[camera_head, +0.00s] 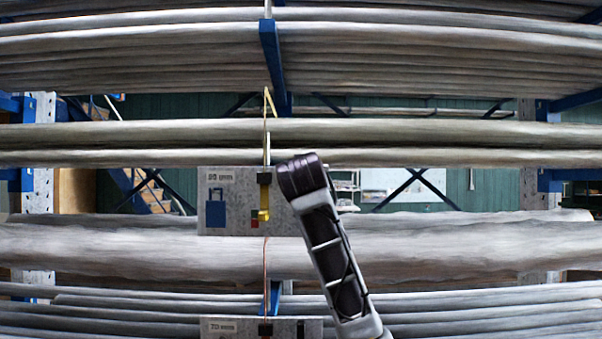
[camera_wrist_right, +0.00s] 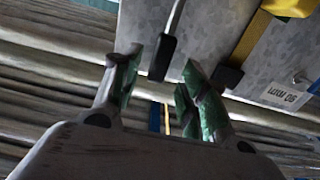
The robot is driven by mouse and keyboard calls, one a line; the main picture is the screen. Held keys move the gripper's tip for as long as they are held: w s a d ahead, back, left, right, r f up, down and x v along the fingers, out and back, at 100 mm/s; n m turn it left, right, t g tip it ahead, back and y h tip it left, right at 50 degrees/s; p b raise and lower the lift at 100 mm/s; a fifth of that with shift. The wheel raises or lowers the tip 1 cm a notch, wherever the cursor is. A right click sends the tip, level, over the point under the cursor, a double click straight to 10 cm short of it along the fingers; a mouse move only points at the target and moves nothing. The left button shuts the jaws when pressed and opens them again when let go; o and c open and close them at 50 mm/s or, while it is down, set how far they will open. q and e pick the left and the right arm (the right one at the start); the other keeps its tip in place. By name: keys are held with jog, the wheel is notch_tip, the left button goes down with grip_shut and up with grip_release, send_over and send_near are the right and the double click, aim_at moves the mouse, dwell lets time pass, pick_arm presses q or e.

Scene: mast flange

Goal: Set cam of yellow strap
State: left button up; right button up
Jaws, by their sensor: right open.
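In the head view the yellow strap (camera_head: 268,112) hangs from the blue upright over the pipes. It runs down to a small black buckle (camera_head: 264,179) with a yellow piece (camera_head: 263,214) below, in front of a grey panel. My right arm rises from below, just right of the buckle; its gripper is hidden there. In the right wrist view my right gripper (camera_wrist_right: 161,65) is open. A black-tipped grey rod (camera_wrist_right: 162,57) shows between its green-padded fingers; contact cannot be told. A yellow band (camera_wrist_right: 250,40) and black block (camera_wrist_right: 228,76) are right of the fingers.
Long grey pipes (camera_head: 450,240) lie on several rack levels. A blue upright (camera_head: 271,55) stands at centre. The grey panel (camera_head: 226,178) carries a label and a blue picture. A lower panel (camera_head: 228,328) has another black fitting (camera_head: 265,330) with a thin reddish strap (camera_head: 265,265).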

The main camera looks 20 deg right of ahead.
jog(key=shift+p+x, duration=0.55)
jog(key=shift+x, duration=1.45)
grip_shut()
